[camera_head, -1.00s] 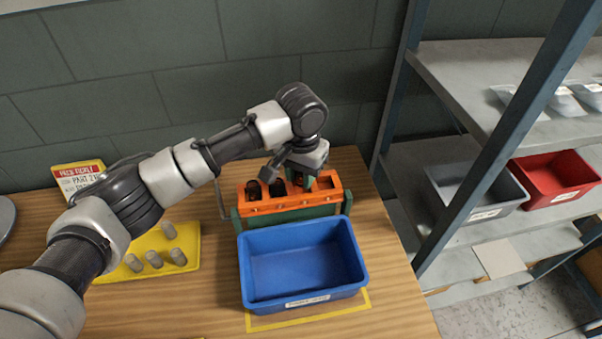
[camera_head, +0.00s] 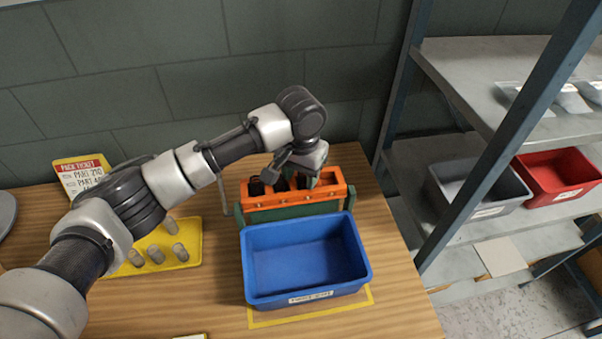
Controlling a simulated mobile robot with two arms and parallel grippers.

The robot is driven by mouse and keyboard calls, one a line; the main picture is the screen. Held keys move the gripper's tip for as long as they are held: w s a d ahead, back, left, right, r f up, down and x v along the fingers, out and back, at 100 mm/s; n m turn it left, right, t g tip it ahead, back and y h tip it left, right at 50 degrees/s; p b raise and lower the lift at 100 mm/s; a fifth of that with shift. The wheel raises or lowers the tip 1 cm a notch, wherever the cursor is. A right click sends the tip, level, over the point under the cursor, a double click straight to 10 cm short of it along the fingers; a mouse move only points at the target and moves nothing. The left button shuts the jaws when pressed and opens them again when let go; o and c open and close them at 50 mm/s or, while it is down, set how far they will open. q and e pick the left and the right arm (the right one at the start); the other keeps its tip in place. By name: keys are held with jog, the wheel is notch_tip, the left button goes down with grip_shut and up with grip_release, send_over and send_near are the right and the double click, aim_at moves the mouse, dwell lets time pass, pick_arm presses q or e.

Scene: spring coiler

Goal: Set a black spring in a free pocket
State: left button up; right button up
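An orange rack (camera_head: 292,200) with a row of pockets stands on a green base at the back of the table. Dark springs (camera_head: 256,187) show in its left pockets. My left gripper (camera_head: 293,180) points down over the middle and right part of the rack. Its fingers are small and partly hidden by the wrist, so I cannot tell whether they are open or hold something. My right gripper is not in view.
An empty blue bin (camera_head: 303,262) stands right in front of the rack. A yellow tray (camera_head: 186,238) with several grey cylinders lies at left, partly behind my arm. A pick ticket (camera_head: 82,172) stands behind. A shelf with a grey bin (camera_head: 478,190) and a red bin (camera_head: 556,177) is at right.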

pick_arm(q)
jog(key=shift+s+d+f, duration=0.2)
jog(key=shift+s+f, duration=0.25)
jog(key=shift+f, duration=0.2)
jog(key=shift+w+d+r, duration=0.1)
jog(key=shift+d+r, duration=0.05)
jog(key=shift+r, duration=0.35)
jog(key=r, duration=0.3)
jog(key=r+b, duration=0.1)
jog(key=r, duration=0.6)
jog(key=shift+w+a+r+b, duration=0.25)
jog(key=shift+a+b, duration=0.05)
jog(key=shift+a, duration=0.05)
notch_tip(320, 180, up, 6)
jog(key=p, duration=0.6)
jog(key=shift+p, duration=0.35)
jog(key=shift+r, duration=0.1)
